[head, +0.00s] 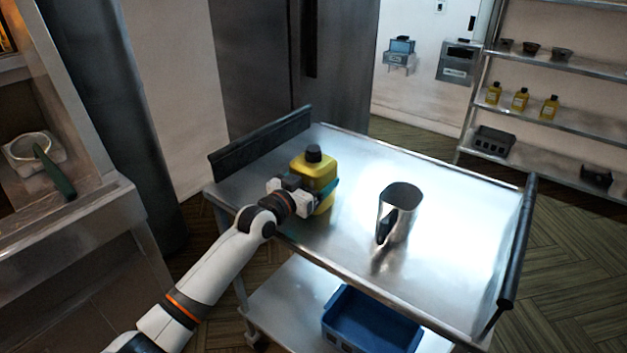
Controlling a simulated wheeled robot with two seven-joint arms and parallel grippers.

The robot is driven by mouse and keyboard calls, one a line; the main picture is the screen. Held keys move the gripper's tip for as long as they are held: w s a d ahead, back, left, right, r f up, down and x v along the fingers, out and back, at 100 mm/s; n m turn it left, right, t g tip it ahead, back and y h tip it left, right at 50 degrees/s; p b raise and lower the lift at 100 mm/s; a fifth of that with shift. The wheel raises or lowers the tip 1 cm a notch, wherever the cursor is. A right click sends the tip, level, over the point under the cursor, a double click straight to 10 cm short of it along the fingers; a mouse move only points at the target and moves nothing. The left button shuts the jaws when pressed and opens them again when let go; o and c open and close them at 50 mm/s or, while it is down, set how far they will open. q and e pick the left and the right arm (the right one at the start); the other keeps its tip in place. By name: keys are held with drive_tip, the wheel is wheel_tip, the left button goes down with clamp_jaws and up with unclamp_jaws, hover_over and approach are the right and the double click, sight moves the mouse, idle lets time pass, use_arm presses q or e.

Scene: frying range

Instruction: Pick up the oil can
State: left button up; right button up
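My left gripper (297,194) comes in from the lower left and is right up against the near left side of the can. Its white and dark body covers part of the can. The fingertips are hidden or blend with the can, so I cannot tell whether they are closed on it. My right gripper is not in view.
A steel jug (402,212) with a dark handle stands on the cart, right of the can. Dark rails (262,141) edge both cart ends. A blue bin (370,322) sits on the lower shelf. A counter (95,205) is at left; wall shelves (570,124) hold small yellow bottles.

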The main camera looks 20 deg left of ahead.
sight(313, 148)
use_arm(q)
wheel_tip(313, 148, up, 10)
drive_tip(key=shift+r, duration=0.1)
idle(0.4)
idle(0.5)
